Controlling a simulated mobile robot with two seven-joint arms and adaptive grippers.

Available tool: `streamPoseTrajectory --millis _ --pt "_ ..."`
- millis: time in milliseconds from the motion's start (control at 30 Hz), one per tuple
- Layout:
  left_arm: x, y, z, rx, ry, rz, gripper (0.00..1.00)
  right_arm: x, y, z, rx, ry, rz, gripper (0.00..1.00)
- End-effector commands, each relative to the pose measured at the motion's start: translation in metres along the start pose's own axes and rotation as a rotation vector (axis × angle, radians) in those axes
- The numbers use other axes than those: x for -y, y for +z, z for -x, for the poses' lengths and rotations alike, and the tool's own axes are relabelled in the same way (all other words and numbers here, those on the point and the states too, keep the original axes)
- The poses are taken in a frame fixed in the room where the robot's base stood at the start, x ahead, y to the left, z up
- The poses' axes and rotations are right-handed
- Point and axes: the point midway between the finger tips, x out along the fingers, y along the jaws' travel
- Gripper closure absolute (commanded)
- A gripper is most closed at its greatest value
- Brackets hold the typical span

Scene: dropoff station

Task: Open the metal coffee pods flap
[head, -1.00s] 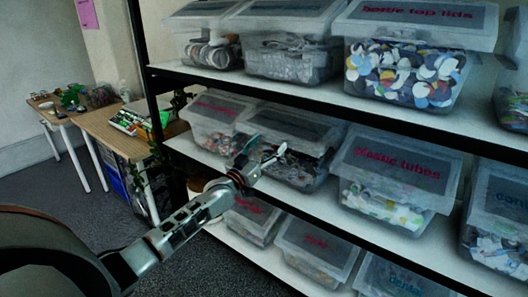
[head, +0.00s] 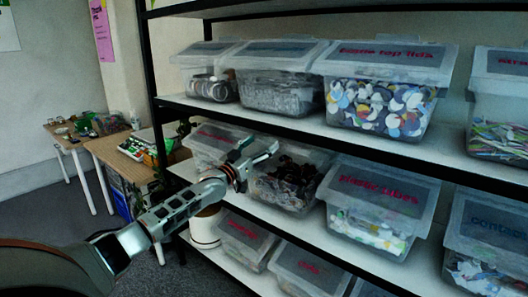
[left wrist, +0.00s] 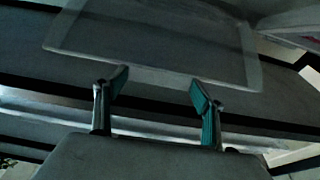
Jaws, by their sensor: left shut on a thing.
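A clear bin (head: 285,192) with dark contents stands on the middle shelf, second from the left. Its translucent flap (head: 308,152) has a dark label that I cannot read, partly behind my gripper. My left gripper (head: 262,152) is at the upper left front of this bin. In the left wrist view its two teal-padded fingers (left wrist: 158,88) stand apart, with a translucent flap (left wrist: 150,60) just beyond and above them. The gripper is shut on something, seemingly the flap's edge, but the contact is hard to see. My right gripper is not in view.
A "plastic tubes" bin (head: 372,205) stands close on the right, and another bin (head: 212,142) on the left. The upper shelf (head: 290,125) with several bins runs above the gripper. A wooden table (head: 115,155) stands at the left.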

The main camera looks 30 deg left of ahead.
Motion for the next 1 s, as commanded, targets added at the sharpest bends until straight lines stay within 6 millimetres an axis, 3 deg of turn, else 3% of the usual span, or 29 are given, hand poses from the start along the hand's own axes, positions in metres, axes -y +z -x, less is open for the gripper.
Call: streamPoseTrajectory --millis 33,233,833,867,900,1000 --pt "0.002 -0.011 -0.004 -0.011 0.000 0.002 0.69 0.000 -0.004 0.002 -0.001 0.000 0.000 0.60" --pt "0.003 -0.021 -0.012 -0.009 0.000 0.001 0.70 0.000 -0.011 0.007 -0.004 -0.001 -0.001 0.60" --pt "0.003 -0.026 -0.016 -0.011 0.000 0.003 0.69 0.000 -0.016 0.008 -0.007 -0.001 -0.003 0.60" --pt "0.003 -0.027 -0.016 -0.011 0.000 0.003 0.26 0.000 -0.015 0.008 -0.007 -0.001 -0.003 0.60" --pt "0.003 -0.027 -0.017 -0.011 0.000 0.003 0.15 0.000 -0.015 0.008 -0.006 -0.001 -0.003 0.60" --pt "0.003 -0.025 -0.016 -0.008 0.000 0.002 0.14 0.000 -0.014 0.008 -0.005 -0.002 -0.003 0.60"
